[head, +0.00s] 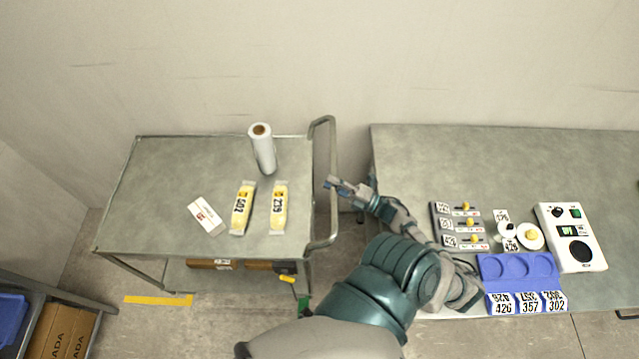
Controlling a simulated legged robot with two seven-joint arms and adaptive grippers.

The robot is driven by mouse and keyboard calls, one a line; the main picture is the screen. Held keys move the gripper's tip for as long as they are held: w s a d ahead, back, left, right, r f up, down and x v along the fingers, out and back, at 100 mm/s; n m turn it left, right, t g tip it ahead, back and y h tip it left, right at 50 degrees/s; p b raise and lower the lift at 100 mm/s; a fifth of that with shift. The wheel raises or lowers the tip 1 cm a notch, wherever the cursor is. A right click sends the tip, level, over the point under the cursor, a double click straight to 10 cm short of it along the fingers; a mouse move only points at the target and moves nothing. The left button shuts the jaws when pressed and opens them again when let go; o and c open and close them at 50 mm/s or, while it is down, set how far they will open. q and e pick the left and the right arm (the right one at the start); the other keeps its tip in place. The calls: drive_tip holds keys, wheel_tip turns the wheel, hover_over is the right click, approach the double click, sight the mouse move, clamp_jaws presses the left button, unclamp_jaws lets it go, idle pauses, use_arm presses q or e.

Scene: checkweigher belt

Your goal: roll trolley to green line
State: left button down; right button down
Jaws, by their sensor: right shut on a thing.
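The trolley (160,165) is a grey steel cart at the left, with a tubular handle (328,130) at its right end. My right gripper (331,183) is at the handle's upright bar, shut on the handle; its fingertips are small in the view. A small green patch (304,302) shows low down by the trolley's near right corner, partly hidden by my arm; I cannot tell whether it is the green line. My left gripper is not in view.
On the trolley are a film roll (262,148), two yellow packs (242,208) and a white box (208,216). A yellow floor line (158,300) lies in front. A bench (400,150) with weighing gear stands right. A rack (40,290) is at lower left.

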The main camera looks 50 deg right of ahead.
drive_tip(key=shift+s+d+f, duration=0.25)
drive_tip(key=shift+s+d, duration=0.25)
drive_tip(key=shift+s, duration=0.25)
drive_tip(key=shift+s+d+f, duration=0.2)
drive_tip(key=shift+s+d, duration=0.25)
drive_tip(key=shift+s, duration=0.25)
drive_tip(key=c, duration=0.9)
unclamp_jaws()
drive_tip(key=shift+c, duration=0.2)
drive_tip(key=shift+w+r, duration=0.1)
drive_tip(key=shift+r, duration=0.1)
drive_tip(key=shift+d+r, duration=0.1)
